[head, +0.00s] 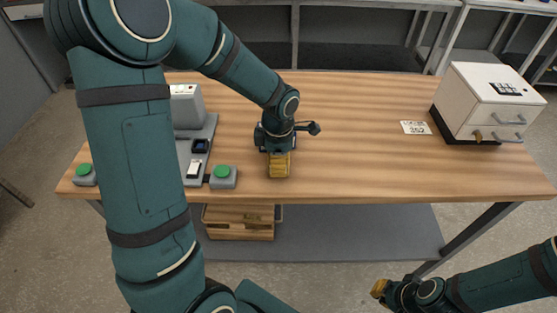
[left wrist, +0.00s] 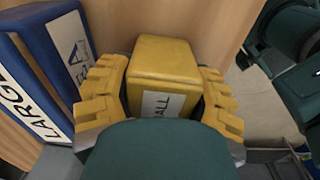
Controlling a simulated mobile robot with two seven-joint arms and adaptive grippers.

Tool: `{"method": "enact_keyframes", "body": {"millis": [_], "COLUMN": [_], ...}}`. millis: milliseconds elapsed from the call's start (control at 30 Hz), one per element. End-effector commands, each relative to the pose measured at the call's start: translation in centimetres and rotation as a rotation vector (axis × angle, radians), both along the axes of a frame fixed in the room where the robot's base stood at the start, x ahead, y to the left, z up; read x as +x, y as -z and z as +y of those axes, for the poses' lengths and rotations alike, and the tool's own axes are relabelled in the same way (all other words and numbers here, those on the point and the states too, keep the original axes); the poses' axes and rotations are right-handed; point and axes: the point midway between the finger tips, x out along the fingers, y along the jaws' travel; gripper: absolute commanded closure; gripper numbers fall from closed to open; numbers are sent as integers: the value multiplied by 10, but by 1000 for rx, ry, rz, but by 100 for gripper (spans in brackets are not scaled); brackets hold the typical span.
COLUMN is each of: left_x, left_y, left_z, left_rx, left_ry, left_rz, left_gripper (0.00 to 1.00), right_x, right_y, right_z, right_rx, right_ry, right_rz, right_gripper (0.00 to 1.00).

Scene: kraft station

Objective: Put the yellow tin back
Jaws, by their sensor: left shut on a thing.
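The yellow tin (left wrist: 164,75) sits between the yellow fingers of my left gripper (left wrist: 165,100) in the left wrist view. In the head view my left gripper (head: 278,163) points down over the front middle of the wooden table (head: 350,150). I cannot tell there whether the tin touches the tabletop. My right gripper (head: 379,289) is low at the bottom right, in front of the table; its opening is too small to judge.
Two blue boxes, one labelled LARGE (left wrist: 25,105), stand left of the tin in the left wrist view. A grey device with a green button (head: 222,171) is left of my gripper. A white drawer cabinet (head: 490,100) stands right. A wooden crate (head: 238,230) is below the tabletop.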

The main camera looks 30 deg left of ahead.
Motion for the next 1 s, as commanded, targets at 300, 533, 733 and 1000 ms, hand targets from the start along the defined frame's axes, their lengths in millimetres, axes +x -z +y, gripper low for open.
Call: {"method": "enact_keyframes", "body": {"millis": [300,533,733,1000], "left_x": [0,0,0,2], "left_y": [3,2,-1,-46], "left_z": [0,0,0,0], "left_rx": [1,1,1,1], "left_ry": [-1,-1,-1,0], "left_rz": [-1,-1,-1,-8], "left_gripper": [41,30,30,30], "right_x": [1,1,0,1], "right_y": [4,3,0,-11], "right_z": [0,0,0,0], "right_rx": [0,0,0,0], "right_ry": [1,1,0,2], "right_rz": [-2,-2,-1,-2], "right_gripper": [100,100,100,100]}}
